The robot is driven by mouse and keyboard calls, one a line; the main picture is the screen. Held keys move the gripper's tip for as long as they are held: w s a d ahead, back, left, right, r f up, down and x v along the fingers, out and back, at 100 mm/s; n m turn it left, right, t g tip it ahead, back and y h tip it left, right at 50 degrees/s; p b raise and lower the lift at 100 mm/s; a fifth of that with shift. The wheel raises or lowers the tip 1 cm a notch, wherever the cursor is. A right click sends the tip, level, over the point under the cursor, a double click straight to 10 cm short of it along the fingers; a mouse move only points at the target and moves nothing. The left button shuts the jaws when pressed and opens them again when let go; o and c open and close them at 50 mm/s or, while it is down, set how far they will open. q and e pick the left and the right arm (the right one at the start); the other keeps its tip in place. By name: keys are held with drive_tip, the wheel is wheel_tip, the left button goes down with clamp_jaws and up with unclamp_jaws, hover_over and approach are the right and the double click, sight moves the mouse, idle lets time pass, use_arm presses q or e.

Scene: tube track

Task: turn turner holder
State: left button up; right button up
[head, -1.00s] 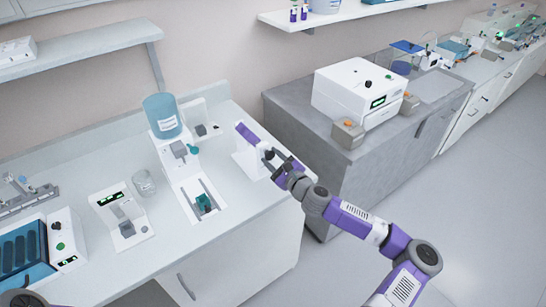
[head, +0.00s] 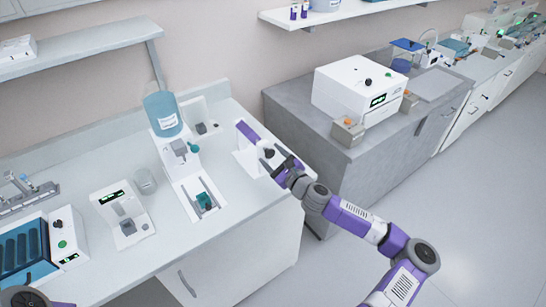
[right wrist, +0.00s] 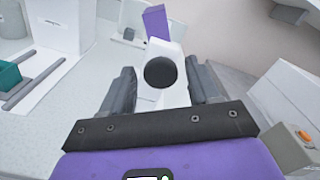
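The turner holder is a white stand with a purple block (head: 248,131) at its top and a round black knob (head: 268,153). It stands at the right end of the left bench. In the right wrist view the black knob (right wrist: 160,72) faces me on a white rounded body, with the purple block (right wrist: 156,22) behind it. My right gripper (head: 271,159) is open. Its two dark fingers (right wrist: 161,88) lie on either side of the knob, with gaps between them and it. My left gripper is out of view; only part of my left arm shows at the lower left.
A white dispenser with a blue bottle (head: 163,114) stands left of the holder, above a tray with a teal block (head: 204,201). A grey bench with a large white instrument (head: 358,92) is to the right. Small devices fill the bench's left.

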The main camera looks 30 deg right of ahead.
drive_tip(key=shift+s, duration=0.15)
drive_tip(key=s, duration=0.7)
drive_tip(key=shift+s+d+p, duration=0.15)
drive_tip(key=shift+d+p, duration=0.15)
drive_tip(key=a+f+m, duration=0.1)
drive_tip(key=f, duration=0.1)
drive_tip(key=w+f+g, duration=0.1)
drive_tip(key=f, duration=0.1)
drive_tip(key=w+a+f+m+g+h, duration=0.1)
drive_tip(key=f, duration=0.1)
drive_tip(key=shift+a+m, duration=0.3)
drive_tip(key=shift+a, duration=0.05)
drive_tip(key=shift+d+f+m, duration=0.15)
drive_tip(key=shift+m, duration=0.15)
drive_tip(key=shift+s+d+m+h, duration=0.1)
drive_tip(key=shift+d+m+h, duration=0.1)
drive_tip(key=shift+m+h, duration=0.1)
wheel_tip(320, 180, up, 6)
drive_tip(key=s+d+m+t+y, duration=0.2)
drive_tip(key=shift+h, duration=0.4)
drive_tip(key=w, duration=0.2)
drive_tip(key=w+b, duration=0.1)
drive_tip(key=w, duration=0.2)
drive_tip(key=w+b, duration=0.1)
drive_tip(key=w, duration=0.1)
drive_tip(key=shift+w+a, duration=0.3)
drive_tip(key=shift+w, duration=0.1)
